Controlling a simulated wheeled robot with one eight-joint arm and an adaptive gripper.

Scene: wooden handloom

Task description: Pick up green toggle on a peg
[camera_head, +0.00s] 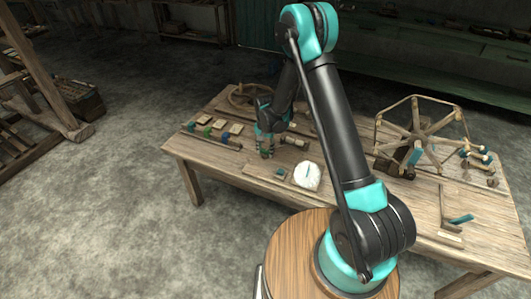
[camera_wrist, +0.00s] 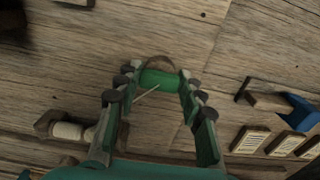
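In the wrist view a green toggle (camera_wrist: 160,79) shows as a short bright green cylinder. A thin brown loop arches behind it and a thin pale stick lies just below it. My gripper (camera_wrist: 159,84) has one finger at each end of the green cylinder, with the tips very close to it or touching. I cannot tell whether the fingers press on it. In the head view my gripper (camera_head: 265,150) points down low over the table, and the toggle between its fingers is not clear there.
A rail on the table's left holds a blue toggle (camera_head: 190,127) and a green one (camera_head: 207,131), with pale labels behind. A wooden spool (camera_head: 294,141) lies right of my gripper; a white ball (camera_head: 307,175) lies nearer. A wooden reel (camera_head: 420,130) stands at right.

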